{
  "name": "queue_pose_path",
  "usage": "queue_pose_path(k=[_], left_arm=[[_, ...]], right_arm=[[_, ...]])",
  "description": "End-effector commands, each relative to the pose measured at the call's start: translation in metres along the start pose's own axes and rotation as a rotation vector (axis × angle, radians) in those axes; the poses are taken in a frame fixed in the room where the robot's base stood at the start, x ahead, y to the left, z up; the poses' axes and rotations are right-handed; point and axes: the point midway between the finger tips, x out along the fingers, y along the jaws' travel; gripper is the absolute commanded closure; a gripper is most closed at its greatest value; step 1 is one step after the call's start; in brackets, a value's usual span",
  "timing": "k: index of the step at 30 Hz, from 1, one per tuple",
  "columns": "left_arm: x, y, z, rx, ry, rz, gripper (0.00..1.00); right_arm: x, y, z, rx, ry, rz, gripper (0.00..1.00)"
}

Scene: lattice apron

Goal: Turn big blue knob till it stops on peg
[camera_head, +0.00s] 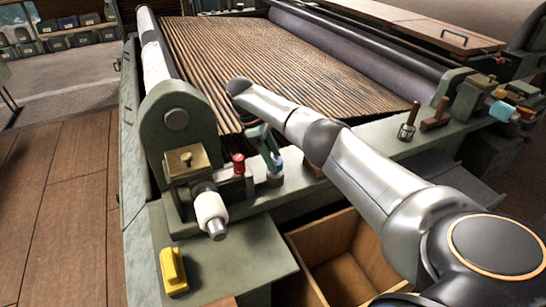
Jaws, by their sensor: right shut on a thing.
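My right arm reaches in from the lower right and bends down over the front rail of the machine. My right gripper (271,153) points down and is shut on a blue knob (279,168) standing on the rail. The fingers and wrist cover part of the knob. I cannot make out a peg beside it or tell whether the knob touches one. A red-topped knob (239,160) stands just left of it. A light blue knob (502,111) also shows at the far right end of the machine. My left gripper is not in view.
A white roller end (210,208) sticks out at the front left, below a brass block (186,160). A yellow handle (173,270) lies on the lower ledge. An open wooden drawer (322,240) is below the rail. A slatted lattice apron (230,50) stretches behind.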

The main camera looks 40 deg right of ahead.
Motion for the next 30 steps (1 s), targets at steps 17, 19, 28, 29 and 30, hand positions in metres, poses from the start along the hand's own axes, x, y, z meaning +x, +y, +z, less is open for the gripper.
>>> queue_pose_path(k=[17, 19, 28, 29, 30], left_arm=[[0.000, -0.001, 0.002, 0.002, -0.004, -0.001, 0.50], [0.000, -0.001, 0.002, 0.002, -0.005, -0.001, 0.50], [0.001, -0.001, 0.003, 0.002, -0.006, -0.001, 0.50], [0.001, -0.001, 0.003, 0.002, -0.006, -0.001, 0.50], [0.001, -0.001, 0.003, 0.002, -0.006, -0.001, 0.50]], right_arm=[[0.000, 0.000, 0.000, 0.000, 0.000, 0.000, 0.12], [-0.001, 0.000, 0.000, 0.000, 0.000, 0.000, 0.12], [-0.041, 0.000, -0.001, 0.001, 0.003, 0.002, 0.12], [-0.047, 0.000, -0.001, 0.001, 0.003, 0.002, 0.12], [-0.054, 0.000, -0.001, 0.001, 0.003, 0.002, 0.12]])
